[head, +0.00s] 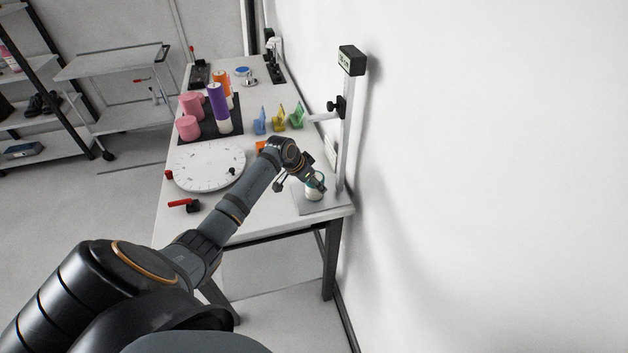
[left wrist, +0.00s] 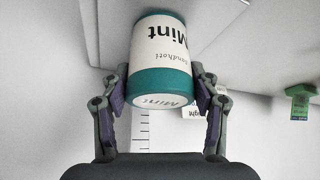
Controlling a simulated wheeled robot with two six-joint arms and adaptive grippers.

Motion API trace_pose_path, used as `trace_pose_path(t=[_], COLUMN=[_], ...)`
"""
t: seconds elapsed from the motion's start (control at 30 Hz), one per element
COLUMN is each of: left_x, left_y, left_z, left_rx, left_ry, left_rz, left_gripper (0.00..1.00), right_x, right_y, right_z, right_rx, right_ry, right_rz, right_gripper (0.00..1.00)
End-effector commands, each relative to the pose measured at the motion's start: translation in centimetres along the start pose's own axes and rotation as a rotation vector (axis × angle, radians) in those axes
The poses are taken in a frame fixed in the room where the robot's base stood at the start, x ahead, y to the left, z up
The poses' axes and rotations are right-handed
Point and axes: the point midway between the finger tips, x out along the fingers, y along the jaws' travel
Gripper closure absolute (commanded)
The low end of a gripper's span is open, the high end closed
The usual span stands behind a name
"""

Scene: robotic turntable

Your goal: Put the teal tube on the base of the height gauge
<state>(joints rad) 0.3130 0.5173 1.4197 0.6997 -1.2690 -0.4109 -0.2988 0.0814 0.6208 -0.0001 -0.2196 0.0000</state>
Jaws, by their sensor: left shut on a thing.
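The teal tube (left wrist: 163,50) has a white label reading "Mint" and teal bands. My left gripper (left wrist: 160,74) is shut on it, with one finger on each side. In the head view the tube (head: 314,194) shows small below my left gripper (head: 314,184), partly hidden by it. The height gauge (head: 346,125) stands at the table's right end near the wall, with an upright column and a flat grey base (head: 310,207). The tube appears over this base, close to the column. I cannot tell whether it touches the base. My right gripper is not in view.
A white round turntable (head: 208,168) lies left of my arm. Pink cylinders (head: 188,128), a purple tube (head: 217,105) and blue, yellow and green pieces (head: 279,119) stand farther back. A red-handled clamp (head: 183,204) sits at the table's left front. The wall bounds the right.

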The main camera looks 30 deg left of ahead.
Motion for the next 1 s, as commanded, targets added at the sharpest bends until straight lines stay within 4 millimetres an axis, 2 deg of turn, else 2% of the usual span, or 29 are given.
trace_pose_path(t=[0.03,0.07,0.2,0.53,0.63,1.0], left_x=[0.0,0.0,0.0,-0.1,-1.1,-9.6], left_y=[0.0,0.0,0.0,0.0,-0.2,-0.2], left_z=[0.0,0.0,0.0,0.0,0.0,0.1], left_rx=[0.000,0.000,0.000,0.000,0.001,0.005], left_ry=[0.001,0.000,0.000,0.001,0.001,-0.003], left_rz=[0.000,0.000,0.000,0.000,-0.003,-0.006], left_gripper=[0.75,0.35,0.16,0.16,0.16,0.16], right_x=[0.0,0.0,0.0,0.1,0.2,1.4], right_y=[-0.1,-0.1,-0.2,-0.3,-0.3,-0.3], right_z=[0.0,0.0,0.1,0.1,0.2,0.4], right_rx=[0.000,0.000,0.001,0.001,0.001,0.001], right_ry=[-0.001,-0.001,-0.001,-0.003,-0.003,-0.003], right_rz=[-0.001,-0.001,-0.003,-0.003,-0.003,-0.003], right_gripper=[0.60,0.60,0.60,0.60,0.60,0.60])
